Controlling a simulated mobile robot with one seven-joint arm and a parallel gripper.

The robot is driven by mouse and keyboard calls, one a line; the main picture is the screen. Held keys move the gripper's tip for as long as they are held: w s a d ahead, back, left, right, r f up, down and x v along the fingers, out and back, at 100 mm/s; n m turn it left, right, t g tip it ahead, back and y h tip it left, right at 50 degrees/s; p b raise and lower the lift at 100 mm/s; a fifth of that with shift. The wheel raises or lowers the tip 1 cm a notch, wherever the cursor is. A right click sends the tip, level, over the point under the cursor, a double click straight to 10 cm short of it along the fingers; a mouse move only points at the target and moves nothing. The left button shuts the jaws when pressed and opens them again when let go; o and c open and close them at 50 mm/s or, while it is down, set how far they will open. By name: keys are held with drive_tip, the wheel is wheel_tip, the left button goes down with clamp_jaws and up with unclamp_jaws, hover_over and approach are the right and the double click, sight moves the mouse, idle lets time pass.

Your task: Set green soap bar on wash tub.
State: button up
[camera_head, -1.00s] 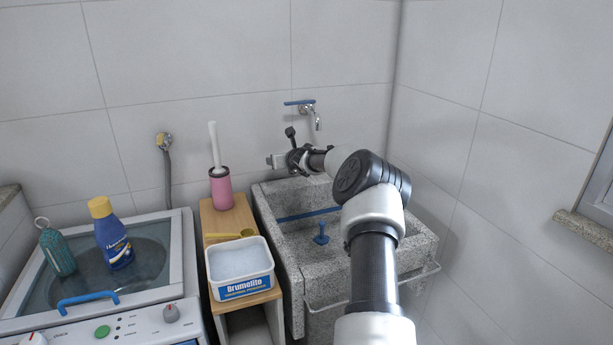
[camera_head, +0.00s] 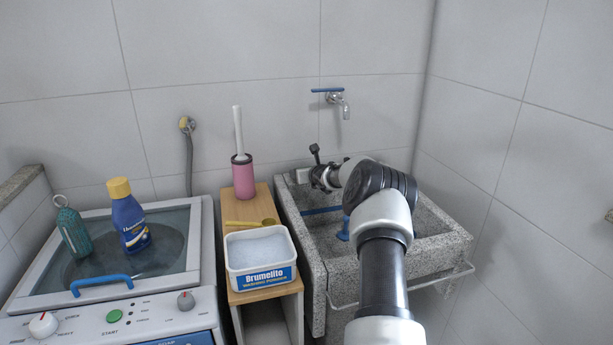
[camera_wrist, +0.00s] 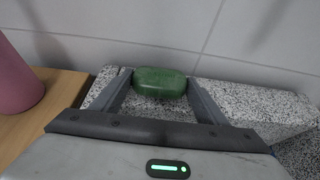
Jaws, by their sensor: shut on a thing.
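The green soap bar (camera_wrist: 160,83) is between the two fingers of my gripper (camera_wrist: 160,85) in the wrist view, and the fingers are shut on it. The wash tub is speckled grey stone; its back ledge (camera_wrist: 235,95) lies under the gripper there. I cannot tell whether the soap touches the ledge or hangs just above it. In the head view, my gripper (camera_head: 304,176) is over the back left corner of the wash tub (camera_head: 318,270), close to the wall. The soap cannot be made out in that view.
A wooden stand (camera_head: 207,195) left of the tub holds a pink brush holder (camera_head: 243,178), a yellow scoop (camera_head: 250,223) and a white powder box (camera_head: 260,255). A blue-handled tap (camera_head: 338,100) is on the wall above the tub. A blue plunger-like item (camera_head: 343,231) is in the basin.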

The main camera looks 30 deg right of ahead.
drive_tip(key=shift+r, duration=0.1)
drive_tip(key=shift+f+b, duration=0.25)
drive_tip(key=shift+b, duration=0.05)
drive_tip(key=o, duration=1.2)
drive_tip(key=shift+r, duration=0.15)
drive_tip(key=shift+r+p, duration=0.25)
drive_tip(key=shift+p, duration=0.25)
drive_tip(key=shift+s+a+f+b, duration=0.1)
drive_tip(key=shift+s+a+b, duration=0.15)
drive_tip(key=shift+b, duration=0.15)
drive_tip(key=b+v, duration=0.1)
drive_tip(key=v, duration=1)
drive_tip(key=shift+s+d, duration=0.15)
drive_tip(key=shift+s, duration=0.05)
